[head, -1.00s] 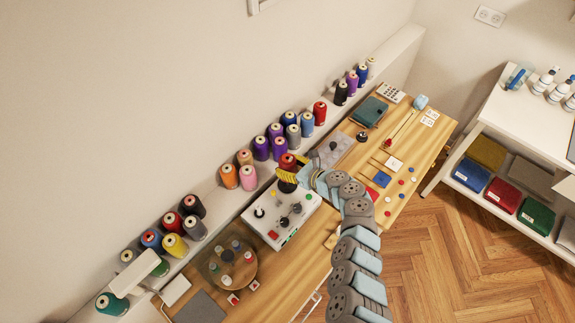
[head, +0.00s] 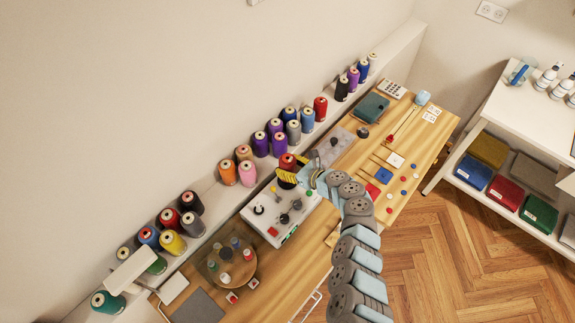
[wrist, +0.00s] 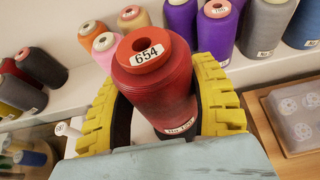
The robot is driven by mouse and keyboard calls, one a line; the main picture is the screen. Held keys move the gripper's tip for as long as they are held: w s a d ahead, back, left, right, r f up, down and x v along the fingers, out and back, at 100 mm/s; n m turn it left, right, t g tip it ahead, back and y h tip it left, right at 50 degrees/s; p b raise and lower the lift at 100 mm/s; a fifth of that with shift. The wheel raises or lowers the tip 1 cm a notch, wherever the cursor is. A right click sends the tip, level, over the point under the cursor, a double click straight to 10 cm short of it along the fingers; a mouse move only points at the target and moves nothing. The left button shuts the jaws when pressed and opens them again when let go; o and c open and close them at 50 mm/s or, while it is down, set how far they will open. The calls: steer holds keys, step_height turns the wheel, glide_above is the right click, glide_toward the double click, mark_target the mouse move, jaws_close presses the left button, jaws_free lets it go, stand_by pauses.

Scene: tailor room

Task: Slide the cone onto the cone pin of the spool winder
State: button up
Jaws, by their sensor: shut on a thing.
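My gripper (wrist: 158,88) is shut on a red cone (wrist: 155,85) labelled 654, with yellow padded fingers on both sides of it. The cone is upright, slightly tilted in the wrist view. In the head view the cone (head: 288,161) and my gripper (head: 290,177) are at the back edge of a white box with knobs and buttons (head: 268,218), which looks like the spool winder. A cone pin cannot be made out for sure; the cone and gripper cover part of the box's back corner.
A white shelf along the wall holds several thread cones, with orange and pink ones (head: 247,173) left of my gripper and purple ones (head: 260,144) beyond. A grey tray (head: 335,145) lies to the right.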

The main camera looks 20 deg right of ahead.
steer(key=shift+f+b, duration=0.8)
steer(key=shift+f, duration=0.2)
steer(key=shift+f+b, duration=0.5)
steer(key=shift+f, duration=0.05)
steer(key=o, duration=1.3)
steer(key=shift+r, duration=0.1)
steer(key=shift+s, duration=0.15)
steer(key=shift+s+d+r, duration=0.3)
steer(key=shift+s, duration=0.05)
steer(key=shift+v, duration=0.9)
steer(key=shift+s+d+r, duration=0.25)
steer(key=shift+s+d, duration=0.05)
steer(key=shift+s, duration=0.3)
steer(key=v, duration=0.7)
steer(key=shift+s, duration=0.2)
